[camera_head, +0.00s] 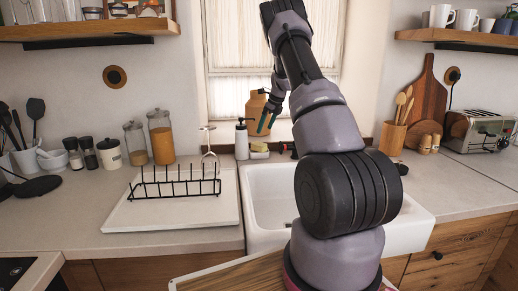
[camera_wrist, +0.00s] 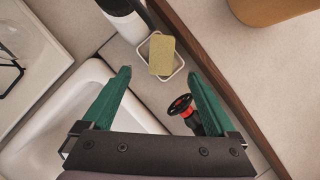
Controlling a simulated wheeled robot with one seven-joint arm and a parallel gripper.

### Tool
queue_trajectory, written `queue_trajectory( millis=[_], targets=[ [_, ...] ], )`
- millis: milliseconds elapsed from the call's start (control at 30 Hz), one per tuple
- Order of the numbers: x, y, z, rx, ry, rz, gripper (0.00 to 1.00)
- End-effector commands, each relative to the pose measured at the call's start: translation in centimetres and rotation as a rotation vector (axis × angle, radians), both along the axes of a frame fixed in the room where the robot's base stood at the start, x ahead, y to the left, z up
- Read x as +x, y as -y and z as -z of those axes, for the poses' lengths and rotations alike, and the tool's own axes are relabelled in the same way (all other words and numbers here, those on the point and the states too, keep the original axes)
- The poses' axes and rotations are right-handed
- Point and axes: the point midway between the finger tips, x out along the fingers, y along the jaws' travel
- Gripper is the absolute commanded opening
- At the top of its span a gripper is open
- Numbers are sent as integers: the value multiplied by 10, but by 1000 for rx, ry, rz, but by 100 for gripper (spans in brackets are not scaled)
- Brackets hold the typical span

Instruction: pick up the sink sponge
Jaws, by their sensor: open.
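The sink sponge (camera_wrist: 162,55) is a yellow-green block in a small white dish (camera_wrist: 180,68) in the wrist view. It stands beside a white soap bottle, behind the sink. In the head view the sponge (camera_head: 258,147) shows small behind the sink, below my gripper (camera_head: 266,124). My gripper also shows in the wrist view (camera_wrist: 160,74), with its two green fingers spread wide and nothing between them. The sponge lies beyond the fingertips, roughly centred between them, and does not touch them.
The white soap bottle (camera_head: 241,139) stands just left of the sponge. A red and black object (camera_wrist: 183,107) is near the right finger. The white sink (camera_head: 268,205) lies in front. A black dish rack (camera_head: 175,186) stands on the left board.

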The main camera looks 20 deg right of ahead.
Motion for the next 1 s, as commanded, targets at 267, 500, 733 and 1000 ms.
queue_trajectory(
  millis=[267,500,733,1000],
  targets=[
    [13,-7,38,-1,-1,-2,92],
    [21,-9,59,0,-1,-1,92],
    [32,-14,86,-1,1,-3,92],
    [33,-14,87,-1,2,-2,70]
  ],
)
